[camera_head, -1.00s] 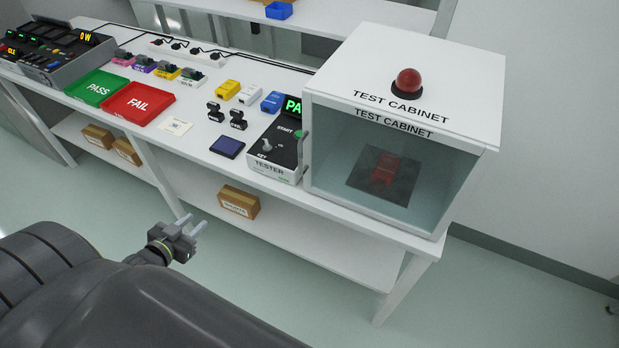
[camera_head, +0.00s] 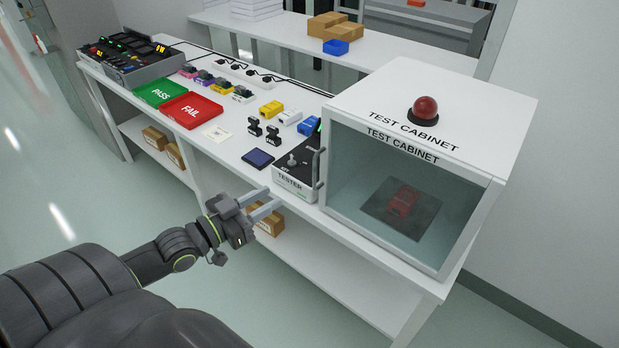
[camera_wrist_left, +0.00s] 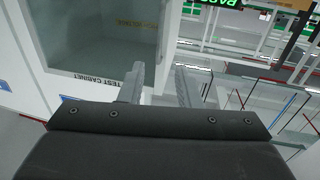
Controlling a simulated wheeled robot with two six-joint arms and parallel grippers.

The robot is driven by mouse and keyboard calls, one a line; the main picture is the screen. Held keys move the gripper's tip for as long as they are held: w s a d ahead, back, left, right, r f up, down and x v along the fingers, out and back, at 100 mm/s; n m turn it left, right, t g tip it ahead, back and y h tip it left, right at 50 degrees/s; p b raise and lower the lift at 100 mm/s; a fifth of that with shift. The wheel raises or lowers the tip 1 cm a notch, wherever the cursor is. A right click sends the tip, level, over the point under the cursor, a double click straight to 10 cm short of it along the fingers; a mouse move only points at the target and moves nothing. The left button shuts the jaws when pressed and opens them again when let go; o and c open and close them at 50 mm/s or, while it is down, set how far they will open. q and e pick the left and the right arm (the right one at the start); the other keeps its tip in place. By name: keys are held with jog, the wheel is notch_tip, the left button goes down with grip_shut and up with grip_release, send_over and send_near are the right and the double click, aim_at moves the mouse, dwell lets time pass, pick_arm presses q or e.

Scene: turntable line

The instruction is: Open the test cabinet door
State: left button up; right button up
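The test cabinet (camera_head: 410,105) is a white box with a glass front door (camera_head: 345,165) that looks closed. A grey vertical handle (camera_head: 317,170) stands at the door's left edge. Through the glass a red object (camera_head: 404,201) shows on a dark plate. My left gripper (camera_head: 268,201) is in front of the bench's front edge, left of the handle and apart from it. Its fingers are spread with nothing between them. The left wrist view shows the open fingers (camera_wrist_left: 158,84) and the cabinet's glass (camera_wrist_left: 95,40) beyond. I cannot make out the handle there. My right gripper is in neither view.
The tester (camera_head: 296,180) stands directly left of the cabinet. A dark blue pad (camera_head: 258,158), a red FAIL tray (camera_head: 191,110) and a green PASS tray (camera_head: 160,92) lie farther left. A red dome (camera_head: 425,109) tops the cabinet. Floor in front is clear.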

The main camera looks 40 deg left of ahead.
pick_arm(q)
jog(key=b+x, duration=0.2)
jog(key=x, duration=1)
jog(key=shift+w+b, duration=0.2)
jog(key=shift+b, duration=0.1)
jog(key=shift+c, duration=0.3)
grip_shut()
